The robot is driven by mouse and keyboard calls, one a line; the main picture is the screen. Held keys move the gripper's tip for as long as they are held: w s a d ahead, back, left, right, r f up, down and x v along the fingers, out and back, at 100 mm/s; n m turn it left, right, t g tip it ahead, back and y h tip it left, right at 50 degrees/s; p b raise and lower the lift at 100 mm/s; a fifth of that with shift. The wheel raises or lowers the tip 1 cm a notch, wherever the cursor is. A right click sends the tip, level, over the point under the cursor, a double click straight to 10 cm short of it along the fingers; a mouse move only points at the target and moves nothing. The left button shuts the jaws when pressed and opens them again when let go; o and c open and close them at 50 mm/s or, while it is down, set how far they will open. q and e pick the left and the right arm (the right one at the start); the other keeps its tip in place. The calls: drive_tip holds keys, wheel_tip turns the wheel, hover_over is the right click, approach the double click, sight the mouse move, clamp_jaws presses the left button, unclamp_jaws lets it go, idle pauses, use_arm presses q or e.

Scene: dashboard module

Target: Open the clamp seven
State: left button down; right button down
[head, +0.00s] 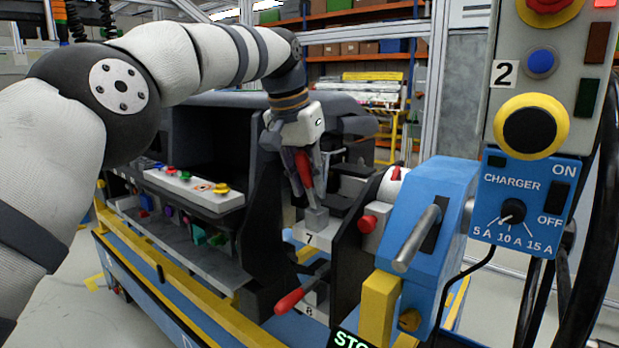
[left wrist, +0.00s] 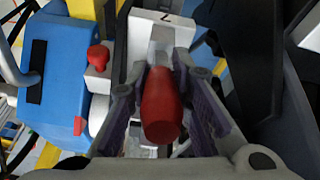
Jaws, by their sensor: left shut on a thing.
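Clamp seven has a red handle (head: 304,169) that stands up from a metal base (head: 317,218) over the white plate marked 7 (head: 309,238). My left gripper (head: 303,172) comes down from above, with its fingers on either side of the handle. In the left wrist view the red handle (left wrist: 160,108) lies between the two fingers of the left gripper (left wrist: 167,105), which is shut on it. The handle's far side is hidden by the fingers in the head view. My right gripper is not in view.
A second clamp with a red handle (head: 289,302) is below, at the plate marked 8 (head: 309,311). A blue block with a metal bar (head: 417,238) stands close on the right. The charger panel (head: 520,202) is farther right. The black dashboard module (head: 225,135) is left.

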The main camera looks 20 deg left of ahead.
sight(300, 153)
use_arm(q)
drive_tip(key=shift+w+r, duration=0.15)
drive_tip(key=shift+r, duration=0.2)
drive_tip(key=c, duration=1.7)
unclamp_jaws()
drive_tip(key=shift+o, duration=1.3)
drive_tip(key=shift+f, duration=0.2)
drive_tip(key=v, duration=0.7)
drive_tip(key=shift+r, duration=0.25)
